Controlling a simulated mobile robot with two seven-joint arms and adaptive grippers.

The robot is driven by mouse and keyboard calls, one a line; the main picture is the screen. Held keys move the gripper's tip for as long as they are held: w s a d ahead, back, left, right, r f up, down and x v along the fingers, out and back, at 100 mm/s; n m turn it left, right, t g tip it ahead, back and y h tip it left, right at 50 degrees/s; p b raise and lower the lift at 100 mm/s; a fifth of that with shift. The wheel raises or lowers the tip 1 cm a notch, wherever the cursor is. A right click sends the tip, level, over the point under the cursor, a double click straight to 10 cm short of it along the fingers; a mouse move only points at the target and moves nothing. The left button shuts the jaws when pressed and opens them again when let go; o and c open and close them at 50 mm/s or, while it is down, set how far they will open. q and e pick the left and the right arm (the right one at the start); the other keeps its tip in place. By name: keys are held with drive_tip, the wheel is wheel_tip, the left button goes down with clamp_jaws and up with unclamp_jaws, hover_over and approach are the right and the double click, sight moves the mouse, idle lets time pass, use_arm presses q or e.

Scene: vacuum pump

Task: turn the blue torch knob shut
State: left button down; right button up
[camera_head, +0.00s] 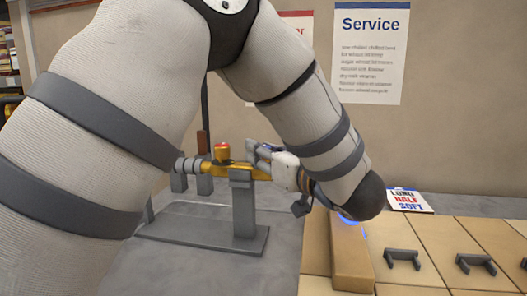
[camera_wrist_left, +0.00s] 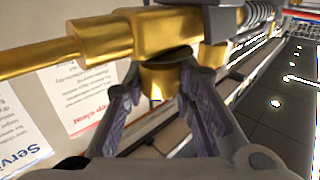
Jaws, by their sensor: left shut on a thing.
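My right gripper is not in view.
A tan board (camera_head: 440,245) with dark brackets (camera_head: 402,258) lies to the right on the grey bench. A Service poster (camera_head: 368,50) hangs on the wall. My left arm covers much of the head view.

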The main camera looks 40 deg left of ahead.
use_arm(q)
drive_tip(key=shift+m+t, duration=0.3)
drive_tip(key=shift+t, duration=0.2)
drive_tip(key=m+t+h, duration=0.3)
drive_tip(key=m+t, duration=0.1)
drive_tip(key=t, duration=0.1)
drive_tip(key=shift+s, duration=0.1)
drive_tip(key=m+t+h, duration=0.4)
drive_tip(key=t+h, duration=0.1)
drive_tip(key=h, duration=0.1)
drive_tip(key=shift+m, duration=0.4)
drive_tip(key=m+t+h, duration=0.1)
drive_tip(key=m+h, duration=0.1)
drive_tip(key=h, duration=0.1)
drive_tip(key=m+h, duration=0.2)
drive_tip(key=h, duration=0.1)
drive_tip(key=shift+a+t+h, duration=0.15)
drive_tip(key=shift+t+h, duration=0.15)
drive_tip(key=shift+t, duration=0.1)
drive_tip(key=shift+m+g+h, duration=0.3)
drive_tip(key=shift+m+h, duration=1.8)
drive_tip(key=shift+h, duration=1.3)
drive_tip(key=shift+r, duration=0.1)
drive_tip(key=c, duration=1.3)
unclamp_jaws()
